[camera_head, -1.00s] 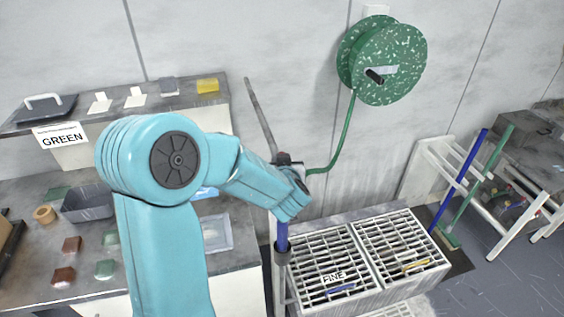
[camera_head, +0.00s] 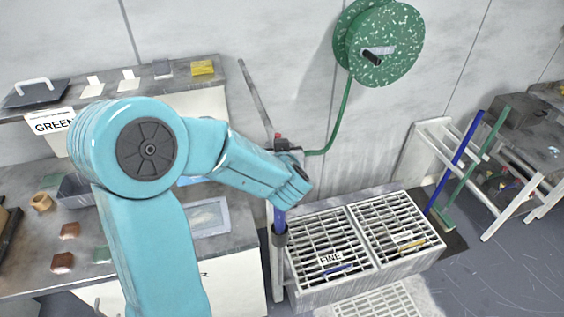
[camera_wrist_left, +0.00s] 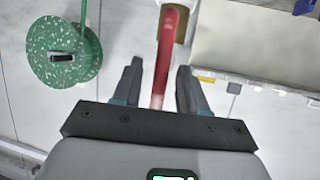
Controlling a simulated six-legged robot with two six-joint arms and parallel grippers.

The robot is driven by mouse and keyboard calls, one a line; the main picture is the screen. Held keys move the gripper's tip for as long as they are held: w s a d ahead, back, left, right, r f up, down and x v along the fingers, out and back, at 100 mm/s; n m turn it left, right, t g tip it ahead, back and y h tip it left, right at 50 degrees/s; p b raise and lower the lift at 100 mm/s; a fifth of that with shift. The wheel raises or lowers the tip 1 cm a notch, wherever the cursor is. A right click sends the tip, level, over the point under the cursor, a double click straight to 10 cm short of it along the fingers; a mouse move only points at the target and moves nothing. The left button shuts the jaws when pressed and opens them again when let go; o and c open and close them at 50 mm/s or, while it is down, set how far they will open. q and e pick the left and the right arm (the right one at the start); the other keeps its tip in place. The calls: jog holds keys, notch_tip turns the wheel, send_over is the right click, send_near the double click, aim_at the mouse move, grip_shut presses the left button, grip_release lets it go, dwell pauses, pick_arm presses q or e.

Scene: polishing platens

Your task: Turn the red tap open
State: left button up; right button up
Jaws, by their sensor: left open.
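The red tap handle (camera_wrist_left: 162,62) is a long red lever in the left wrist view, running from a brass-coloured collar at the top down between my fingers. In the head view only a small red part of the tap (camera_head: 278,137) shows, just beyond my left wrist. My left gripper (camera_wrist_left: 160,66) is open, with one dark finger on each side of the lever. Gaps show between the lever and both fingers, so it is not clamped. In the head view my left arm hides most of the gripper and tap. My right gripper is not seen.
A green hose reel (camera_head: 378,42) hangs on the wall, its hose running down toward the tap. A grated sink (camera_head: 365,270) labelled FINE stands below right. A cluttered bench (camera_head: 40,235) is at left. Blue and green poles (camera_head: 462,160) lean at a white rack.

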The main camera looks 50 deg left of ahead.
pick_arm(q)
jog(key=v, duration=1.3)
jog(key=shift+d, duration=0.15)
jog(key=shift+s, duration=0.1)
